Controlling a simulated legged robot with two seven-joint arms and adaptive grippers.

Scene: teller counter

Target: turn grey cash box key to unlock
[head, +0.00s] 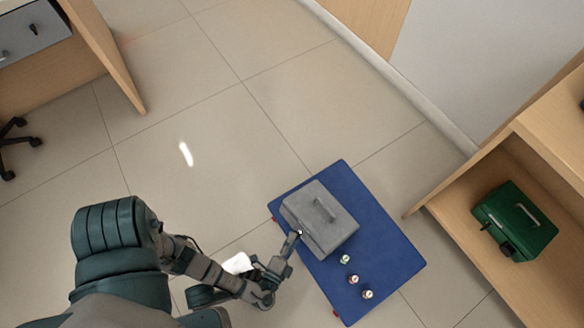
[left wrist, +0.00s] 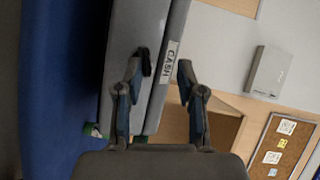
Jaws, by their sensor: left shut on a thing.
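The grey cash box (head: 320,219) sits on a blue platform, its handle on top. A dark key (left wrist: 145,61) shows on that front beside the label. My left gripper (head: 295,235) is at the near-left front of the box; its fingers (left wrist: 160,72) show in the wrist view, the left one against the key. It is shut on the key, though the fingers look apart and the contact is partly hidden. My right gripper is out of view.
The blue platform (head: 385,240) has bare room right of the box. Three small round-topped items (head: 353,279) stand near its front. A green cash box (head: 515,220) sits in a wooden shelf (head: 450,215) at right. A desk (head: 110,60) stands at upper left; the floor between is clear.

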